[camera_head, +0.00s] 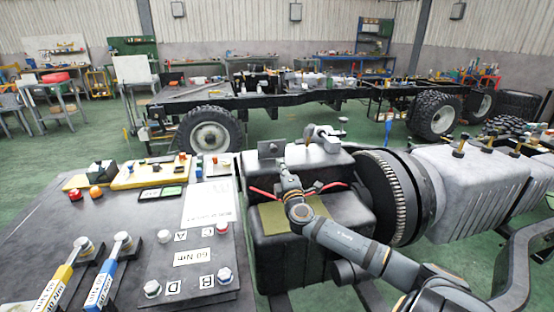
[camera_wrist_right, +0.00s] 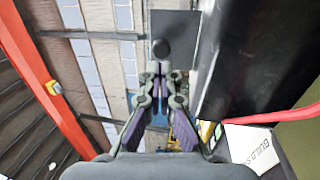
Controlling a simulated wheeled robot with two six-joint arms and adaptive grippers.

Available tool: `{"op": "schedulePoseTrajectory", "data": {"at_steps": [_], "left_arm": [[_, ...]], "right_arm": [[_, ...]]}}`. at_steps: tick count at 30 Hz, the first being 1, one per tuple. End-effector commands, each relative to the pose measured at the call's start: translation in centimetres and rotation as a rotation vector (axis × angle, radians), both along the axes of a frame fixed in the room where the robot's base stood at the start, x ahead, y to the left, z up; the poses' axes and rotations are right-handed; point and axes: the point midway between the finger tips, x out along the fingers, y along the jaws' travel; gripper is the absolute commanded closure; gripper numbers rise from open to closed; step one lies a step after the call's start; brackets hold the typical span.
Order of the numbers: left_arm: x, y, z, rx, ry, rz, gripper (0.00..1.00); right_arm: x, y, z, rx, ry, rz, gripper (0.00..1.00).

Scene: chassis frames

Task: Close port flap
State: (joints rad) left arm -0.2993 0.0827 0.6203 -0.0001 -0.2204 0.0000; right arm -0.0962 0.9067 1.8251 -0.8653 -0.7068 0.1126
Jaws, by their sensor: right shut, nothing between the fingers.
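A small grey square plate (camera_head: 272,149), which looks like the port flap, stands raised on top of the black box-shaped housing (camera_head: 300,240). A dark rectangular plate (camera_wrist_right: 176,28) beyond my fingertips in the wrist view may be the same flap. My right gripper (camera_head: 284,170) is just below and right of the plate in the head view, with its arm reaching in from the lower right. In the wrist view its fingers (camera_wrist_right: 162,82) are together and empty. Whether they touch the plate cannot be told. My left gripper is not in view.
Red cables (camera_head: 262,191) run by the housing near my gripper. A grey bent fitting (camera_head: 324,136) stands right of the plate. A toothed ring (camera_head: 386,197) and grey gearbox (camera_head: 465,185) are to the right. A dark bench with torque wrenches (camera_head: 102,283) fills the left.

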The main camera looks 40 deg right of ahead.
Motion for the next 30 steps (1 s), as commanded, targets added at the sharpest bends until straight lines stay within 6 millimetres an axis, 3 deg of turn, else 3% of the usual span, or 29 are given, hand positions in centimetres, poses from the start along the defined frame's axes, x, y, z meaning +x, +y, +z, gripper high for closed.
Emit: {"op": "schedulePoseTrajectory", "data": {"at_steps": [3, 10, 24, 30], "left_arm": [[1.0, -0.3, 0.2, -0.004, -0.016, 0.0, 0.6], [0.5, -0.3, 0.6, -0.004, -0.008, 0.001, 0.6], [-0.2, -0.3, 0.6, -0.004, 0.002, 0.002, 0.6], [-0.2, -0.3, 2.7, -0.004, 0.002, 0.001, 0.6]], "right_arm": [[2.1, -1.2, 0.6, 0.005, -0.004, -0.003, 1.0], [4.6, -2.6, 1.0, 0.0, 0.0, -0.001, 1.0], [5.1, -2.8, 1.1, -0.001, 0.003, 0.001, 1.0], [5.3, -2.8, 1.9, 0.014, 0.025, 0.0, 1.0]]}}
